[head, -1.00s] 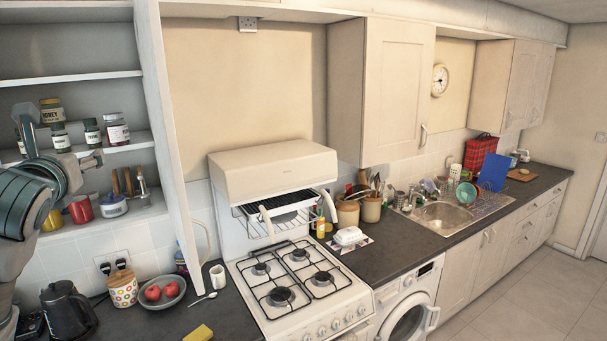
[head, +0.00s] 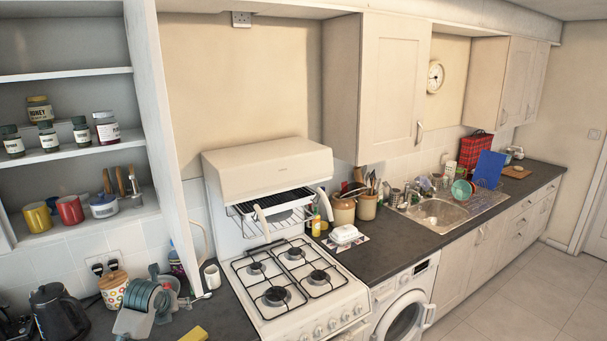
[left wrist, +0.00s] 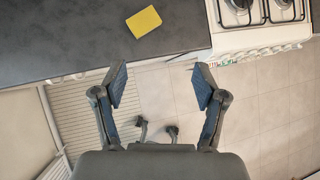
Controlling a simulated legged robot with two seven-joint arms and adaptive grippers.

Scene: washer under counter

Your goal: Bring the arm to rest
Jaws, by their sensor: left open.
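My left arm (head: 145,298) shows low in the head view, above the dark counter left of the cooker. It covers most of the bowl there. Its fingertips cannot be made out in that view. In the left wrist view my left gripper (left wrist: 160,84) is open, its two fingers wide apart with nothing between them. It points down over the floor, just off the counter's front edge. A yellow sponge (left wrist: 144,21) lies on the counter beyond the fingers, apart from them. My right gripper is not in view.
The white cooker (head: 283,272) stands right of my arm, with a washing machine (head: 405,305) beside it. A black kettle (head: 60,312) and a dotted jar (head: 114,290) stand to the left. An open cabinet (head: 70,155) with jars and mugs is above. The floor is clear.

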